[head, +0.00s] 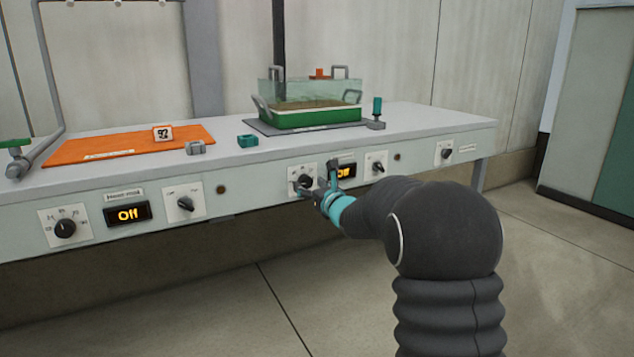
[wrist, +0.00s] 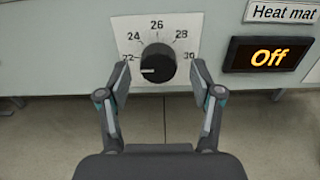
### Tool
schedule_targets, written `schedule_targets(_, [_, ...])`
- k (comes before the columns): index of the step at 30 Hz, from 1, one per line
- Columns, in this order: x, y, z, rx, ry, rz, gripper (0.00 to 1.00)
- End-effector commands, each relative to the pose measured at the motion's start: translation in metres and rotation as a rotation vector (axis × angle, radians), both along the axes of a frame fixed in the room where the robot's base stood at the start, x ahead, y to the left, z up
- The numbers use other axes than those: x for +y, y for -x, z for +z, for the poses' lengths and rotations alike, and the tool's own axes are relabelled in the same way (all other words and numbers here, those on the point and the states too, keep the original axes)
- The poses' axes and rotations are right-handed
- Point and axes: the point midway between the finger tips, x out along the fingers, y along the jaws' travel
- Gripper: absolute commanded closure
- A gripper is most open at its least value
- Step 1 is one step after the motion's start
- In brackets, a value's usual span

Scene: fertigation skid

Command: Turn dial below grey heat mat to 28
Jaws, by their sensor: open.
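The grey heat mat (head: 262,128) lies on the bench under a green tray with a clear cover. Below it on the front panel is a black round dial (head: 304,180) on a white scale plate. In the wrist view the dial (wrist: 158,62) has marks 22, 24, 26, 28 and 30; its white pointer line faces left, near 22. My gripper (head: 317,190) is in front of this dial. In the wrist view my gripper (wrist: 161,78) is open, one finger on each side of the dial. I cannot tell whether either finger touches it.
A display reading Off (wrist: 268,54) sits right of the dial, with a smaller knob (head: 377,168) beyond it. An orange mat (head: 130,147) with its own dial (head: 65,228) is at the left. The floor before the bench is clear.

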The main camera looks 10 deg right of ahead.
Motion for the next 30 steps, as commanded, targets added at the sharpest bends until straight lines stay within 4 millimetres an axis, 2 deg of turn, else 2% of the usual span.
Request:
schedule_targets(6, [0.005,-0.017,0.001,-0.001,0.0,0.0,0.35])
schedule_targets(16, [0.005,-0.019,0.0,0.0,0.0,-0.002,0.35])
schedule_targets(23, [0.005,-0.019,0.0,0.0,0.0,-0.002,0.92])
schedule_targets(24, [0.005,-0.019,0.0,0.0,0.0,-0.003,0.94])
schedule_targets(25, [-0.045,-0.019,-0.001,0.0,0.003,-0.018,0.95])
schedule_targets(26, [-0.025,-0.019,0.0,0.0,0.0,-0.01,0.92])
schedule_targets(27, [-0.017,-0.019,0.0,0.002,-0.002,-0.01,0.83])
schedule_targets(30, [-0.009,-0.019,0.0,0.005,-0.012,-0.014,0.93])
